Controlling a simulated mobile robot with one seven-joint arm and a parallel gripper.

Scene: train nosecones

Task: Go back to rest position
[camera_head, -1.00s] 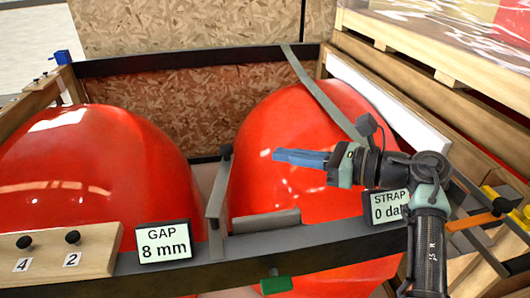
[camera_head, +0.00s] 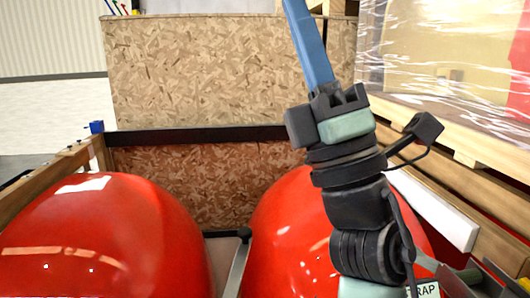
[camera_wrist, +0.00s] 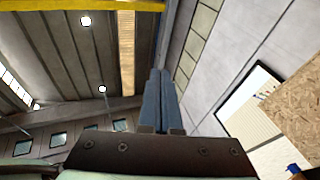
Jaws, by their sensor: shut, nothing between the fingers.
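My gripper (camera_head: 308,40) points up in the head view, above and in front of the right red nosecone. Its blue fingers are shut together with nothing between them. In the wrist view the shut fingers (camera_wrist: 160,100) point up towards the ceiling and walls of the hall. My arm covers part of the right nosecone (camera_head: 283,235). The left nosecone (camera_head: 105,235) stands clear of my arm. Both are glossy red domes side by side in a crate, with a narrow gap between them. My gripper touches neither.
A chipboard panel (camera_head: 200,75) and a dark crossbar (camera_head: 200,136) stand behind the nosecones. A wrapped load on a pallet (camera_head: 450,130) is at the right, near my arm. A sign (camera_head: 427,290) is mostly hidden at the bottom right. The upper left is open.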

